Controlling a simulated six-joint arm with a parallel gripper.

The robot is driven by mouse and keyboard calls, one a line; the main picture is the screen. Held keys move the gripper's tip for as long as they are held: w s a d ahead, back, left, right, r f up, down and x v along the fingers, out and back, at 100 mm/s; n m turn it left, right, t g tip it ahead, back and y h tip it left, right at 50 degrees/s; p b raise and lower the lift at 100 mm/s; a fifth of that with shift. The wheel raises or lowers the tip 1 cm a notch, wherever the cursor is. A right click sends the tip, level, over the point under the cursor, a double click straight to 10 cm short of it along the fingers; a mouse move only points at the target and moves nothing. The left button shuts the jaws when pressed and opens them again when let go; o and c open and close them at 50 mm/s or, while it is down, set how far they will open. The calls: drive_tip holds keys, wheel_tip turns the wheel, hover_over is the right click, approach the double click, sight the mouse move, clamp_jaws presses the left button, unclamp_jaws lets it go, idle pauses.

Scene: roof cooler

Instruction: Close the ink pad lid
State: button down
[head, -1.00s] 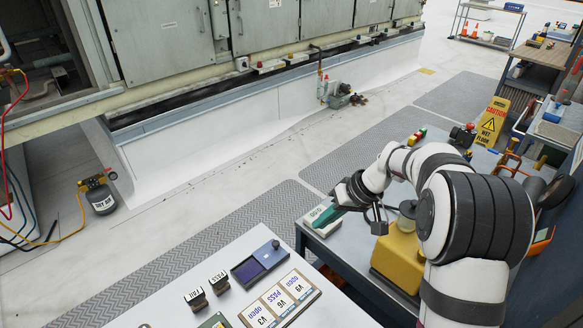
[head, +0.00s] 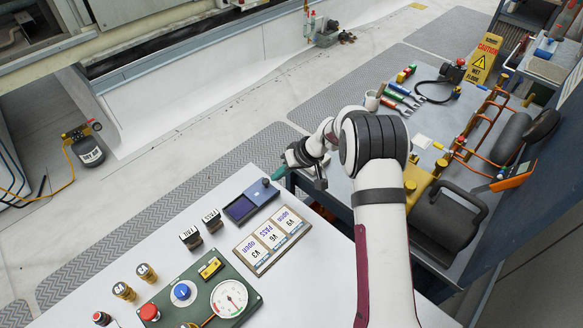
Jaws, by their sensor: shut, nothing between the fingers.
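The ink pad (head: 240,208) lies on the white table in the head view, with its dark purple pad surface showing. Its blue-grey lid part (head: 261,191) is at the pad's upper right end, with a small knob (head: 265,182) on it, so the pad is uncovered. My gripper (head: 277,174) has green fingertips that are shut and empty. They are just to the upper right of the knob at the table's far edge. I cannot tell whether they touch it.
Two stamps (head: 201,229) stand left of the pad. A label tray (head: 268,242) lies just below it. A green gauge panel (head: 205,297) is at the front. A grey bench (head: 415,135) with tools, pipes and a dark canister (head: 447,215) is at the right.

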sight(257, 204)
drive_tip(key=shift+a, duration=0.2)
drive_tip(key=s+a, duration=0.5)
drive_tip(key=s, duration=0.1)
drive_tip(key=shift+a, duration=0.35)
